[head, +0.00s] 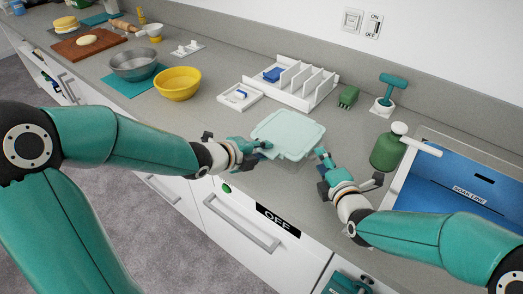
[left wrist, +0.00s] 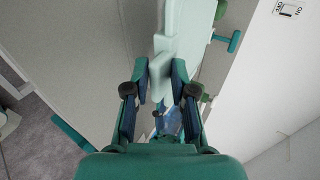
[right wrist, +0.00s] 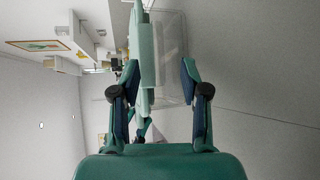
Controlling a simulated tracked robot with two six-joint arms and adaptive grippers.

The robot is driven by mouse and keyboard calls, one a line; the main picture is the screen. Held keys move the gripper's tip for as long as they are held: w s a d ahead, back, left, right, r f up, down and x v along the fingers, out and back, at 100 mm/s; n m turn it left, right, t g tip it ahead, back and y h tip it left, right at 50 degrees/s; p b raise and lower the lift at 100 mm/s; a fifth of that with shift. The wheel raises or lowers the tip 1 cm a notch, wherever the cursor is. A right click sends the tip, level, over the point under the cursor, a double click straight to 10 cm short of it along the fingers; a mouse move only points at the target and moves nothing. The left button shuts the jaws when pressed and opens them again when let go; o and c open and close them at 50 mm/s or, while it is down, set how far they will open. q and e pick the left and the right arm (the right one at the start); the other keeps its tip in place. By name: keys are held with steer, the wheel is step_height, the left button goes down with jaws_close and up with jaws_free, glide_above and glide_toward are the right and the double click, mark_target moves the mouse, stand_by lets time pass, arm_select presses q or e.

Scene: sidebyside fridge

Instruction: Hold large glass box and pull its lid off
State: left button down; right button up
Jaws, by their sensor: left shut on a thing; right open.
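The large glass box shows in the right wrist view as a clear, see-through body (right wrist: 174,55) against its pale mint lid (right wrist: 147,50). In the head view the lid (head: 288,130) is on top, above the counter near its front edge, and hides most of the box. My left gripper (head: 264,147) is at the lid's left front edge; in the left wrist view its fingers (left wrist: 162,82) close on the mint edge. My right gripper (head: 322,161) is open at the right front corner.
A white divided rack (head: 300,85) and a small white tray (head: 239,96) stand behind. A yellow bowl (head: 178,84) is to the left.

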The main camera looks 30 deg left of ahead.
steer(key=shift+w, duration=0.1)
steer(key=shift+x, duration=0.85)
jaws_close()
steer(key=shift+f, duration=0.3)
stand_by(1.0)
stand_by(0.3)
